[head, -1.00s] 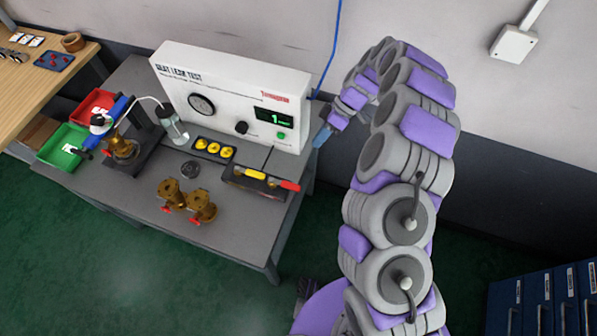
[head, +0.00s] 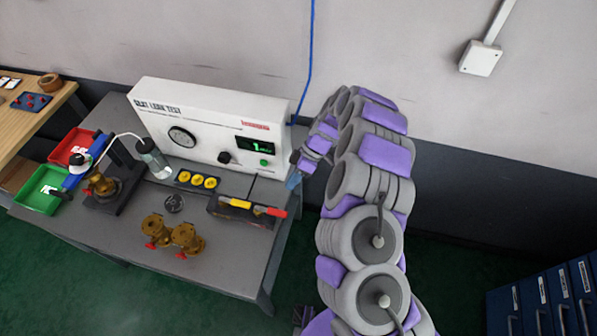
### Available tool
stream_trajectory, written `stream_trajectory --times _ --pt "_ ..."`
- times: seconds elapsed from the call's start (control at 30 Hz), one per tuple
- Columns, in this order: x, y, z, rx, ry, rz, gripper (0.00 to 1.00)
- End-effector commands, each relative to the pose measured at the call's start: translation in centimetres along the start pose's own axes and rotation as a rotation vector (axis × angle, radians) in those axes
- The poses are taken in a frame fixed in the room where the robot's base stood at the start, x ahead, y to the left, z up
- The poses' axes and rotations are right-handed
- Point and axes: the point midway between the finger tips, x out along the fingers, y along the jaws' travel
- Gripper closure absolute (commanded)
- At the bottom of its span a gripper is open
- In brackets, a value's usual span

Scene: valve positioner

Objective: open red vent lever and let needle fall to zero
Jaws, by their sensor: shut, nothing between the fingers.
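The red vent lever (head: 278,213) is at the right end of a black valve block (head: 226,211) near the right edge of the grey bench. A yellow lever (head: 240,203) sits to its left on the same block. The white seat leak test panel (head: 205,118) stands behind, with a round gauge (head: 182,137) whose needle is too small to read. Its green display (head: 256,148) seems to show 1. My gripper (head: 293,181) is shut and empty, just beyond the bench's right edge, above and right of the red lever, apart from it. My arm partly hides the gripper.
Brass valves (head: 172,237) stand at the bench front. A clamped valve (head: 102,185), a clear cylinder (head: 154,158), a red bin (head: 76,147) and a green bin (head: 40,190) are left. Blue cabinets (head: 546,303) stand at right. The bench's front right corner is clear.

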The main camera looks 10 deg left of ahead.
Motion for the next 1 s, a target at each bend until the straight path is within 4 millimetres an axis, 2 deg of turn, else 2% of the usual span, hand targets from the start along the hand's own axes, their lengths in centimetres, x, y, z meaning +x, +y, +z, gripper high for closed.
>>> stream_trajectory --times 0.03,0.17,0.33,0.6,1.0 --pt "1.2 -0.1 0.0 0.001 -0.001 -0.004 1.0" --pt "3.8 -0.1 0.1 0.001 -0.003 -0.006 1.0" --pt "4.1 -2.0 -0.1 -0.002 0.004 -0.003 1.0" --pt "5.0 -3.4 0.1 0.002 0.002 -0.003 1.0" --pt "5.1 -3.5 0.1 0.002 0.0 0.0 1.0"
